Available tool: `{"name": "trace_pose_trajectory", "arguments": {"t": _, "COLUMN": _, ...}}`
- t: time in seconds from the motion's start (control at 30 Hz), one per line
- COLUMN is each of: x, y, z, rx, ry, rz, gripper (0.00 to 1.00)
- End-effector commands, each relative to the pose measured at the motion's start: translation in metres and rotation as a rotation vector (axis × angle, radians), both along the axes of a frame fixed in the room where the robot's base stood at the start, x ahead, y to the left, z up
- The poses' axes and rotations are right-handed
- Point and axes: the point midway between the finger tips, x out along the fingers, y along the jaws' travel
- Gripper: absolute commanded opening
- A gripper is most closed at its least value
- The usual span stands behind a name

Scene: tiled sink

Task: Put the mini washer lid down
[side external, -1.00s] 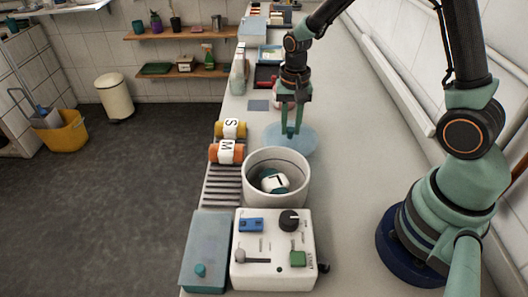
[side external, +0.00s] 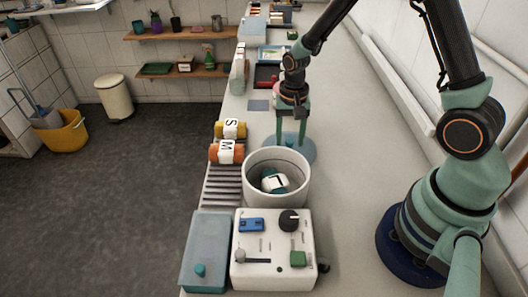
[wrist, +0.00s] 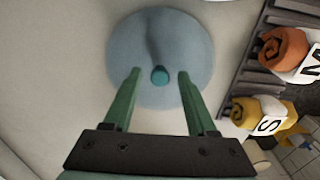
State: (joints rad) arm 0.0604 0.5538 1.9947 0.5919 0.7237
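The lid (side external: 309,152) is a round, translucent blue disc. It appears to lie flat on the counter just behind the white washer tub (side external: 250,180). In the wrist view the lid (wrist: 190,40) shows its teal knob (wrist: 160,75) at the middle. My gripper (side external: 291,144) is over the lid and open. In the wrist view its two fingers (wrist: 159,74) stand either side of the knob, with gaps on both sides. The tub is open on top and holds a rolled bundle (side external: 274,183) with a white label.
An orange roll marked M (side external: 224,152) and a yellow roll marked S (side external: 230,129) lie on a slatted rack left of the tub. A control box (side external: 272,270) and a blue-grey box (side external: 207,245) stand in front. The counter right of the lid is clear.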

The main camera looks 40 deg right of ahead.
Motion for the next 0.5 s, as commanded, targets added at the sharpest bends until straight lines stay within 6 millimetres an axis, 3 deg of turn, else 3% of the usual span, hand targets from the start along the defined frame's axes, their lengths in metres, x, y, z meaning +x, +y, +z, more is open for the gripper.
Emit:
{"name": "trace_pose_trajectory", "arguments": {"t": 0.27, "x": 0.0, "y": 0.0, "z": 0.01, "rx": 0.0, "ry": -0.001, "rz": 0.0, "gripper": 0.57}}
{"name": "trace_pose_trajectory", "arguments": {"t": 0.5, "x": 0.001, "y": 0.0, "z": 0.053, "rx": -0.001, "ry": -0.006, "rz": 0.0, "gripper": 0.57}}
